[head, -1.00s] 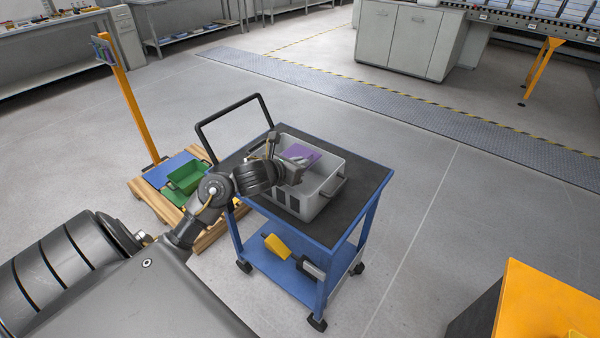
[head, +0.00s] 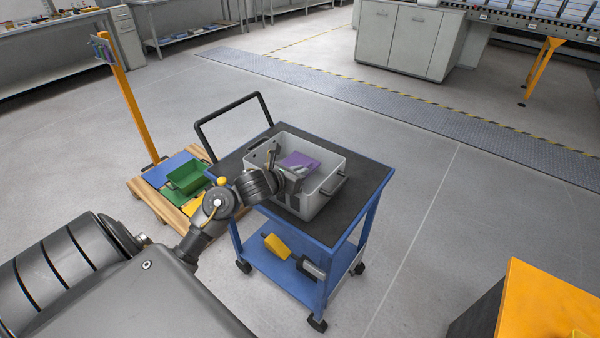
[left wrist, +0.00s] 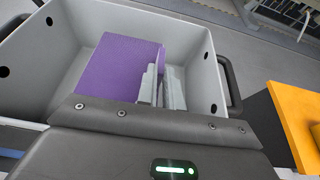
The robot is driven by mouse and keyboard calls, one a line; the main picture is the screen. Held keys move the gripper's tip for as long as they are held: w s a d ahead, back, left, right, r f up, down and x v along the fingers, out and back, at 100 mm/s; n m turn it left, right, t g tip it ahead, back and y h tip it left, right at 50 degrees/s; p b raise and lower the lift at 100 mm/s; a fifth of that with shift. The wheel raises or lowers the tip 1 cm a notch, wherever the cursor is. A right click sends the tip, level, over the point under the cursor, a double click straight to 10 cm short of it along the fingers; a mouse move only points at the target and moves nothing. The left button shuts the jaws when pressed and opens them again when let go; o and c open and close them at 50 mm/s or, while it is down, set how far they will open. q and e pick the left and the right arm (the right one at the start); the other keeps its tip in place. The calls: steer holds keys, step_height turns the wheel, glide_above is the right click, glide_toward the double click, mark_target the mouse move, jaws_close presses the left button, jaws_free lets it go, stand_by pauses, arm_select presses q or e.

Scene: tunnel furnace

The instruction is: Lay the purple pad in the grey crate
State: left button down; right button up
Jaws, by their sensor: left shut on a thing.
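The purple pad (head: 300,160) is inside the grey crate (head: 335,182) on the trolley's top. My left gripper (head: 295,178) reaches into the crate from the left and is shut on the pad's near edge. In the left wrist view the pad (left wrist: 112,66) lies left of the gripper's fingers (left wrist: 160,86), and the crate's walls (left wrist: 196,50) surround both. I cannot tell whether the pad touches the crate floor. My right gripper is not in view.
The blue trolley (head: 366,190) has a black push handle and a yellow-and-grey tool (head: 277,246) on its lower shelf. A pallet (head: 146,196) with a green bin (head: 187,177) stands to the left. An orange-topped block (head: 545,305) is at the lower right. Floor right of the trolley is clear.

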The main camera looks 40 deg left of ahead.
arm_select(q)
steer(key=shift+f, duration=0.15)
steer(key=c, duration=1.5)
jaws_free()
steer(key=shift+c, duration=0.2)
steer(key=shift+s+d+f, duration=0.1)
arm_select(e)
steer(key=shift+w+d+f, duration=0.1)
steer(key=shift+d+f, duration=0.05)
